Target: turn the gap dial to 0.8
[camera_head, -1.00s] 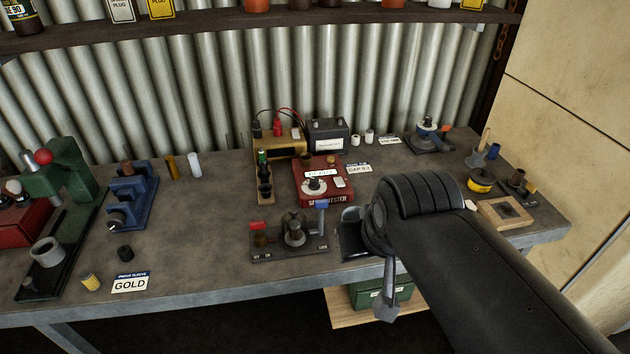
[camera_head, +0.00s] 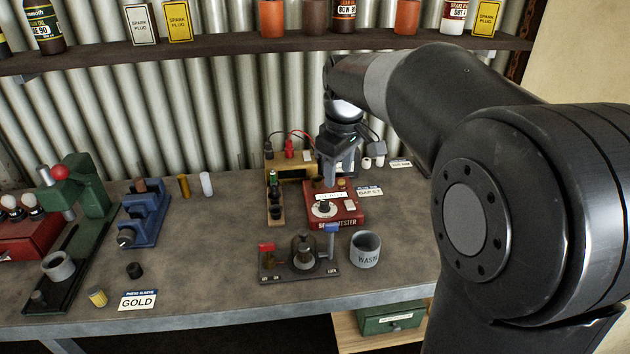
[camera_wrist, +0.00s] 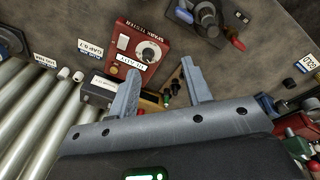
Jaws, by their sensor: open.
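The red spark tester (camera_head: 345,217) stands mid-bench. A round white dial with a dark knob, the gap dial (camera_head: 323,209), is on its top face. The dial also shows in the wrist view (camera_wrist: 149,52), upside down; its setting is too small to read. My gripper (camera_head: 336,184) is open and empty, pointing down above the back part of the tester. In the wrist view my fingers (camera_wrist: 162,70) are spread apart, with the dial beyond and between them. I see no contact with the knob. A card reading about GAP 0.7 (camera_head: 369,191) lies right of the tester.
A wooden rack (camera_head: 275,213) stands close left of the tester. A lever fixture (camera_head: 300,262) and a WASTE cup (camera_head: 365,249) stand in front. A shelf with bottles (camera_head: 230,52) hangs behind.

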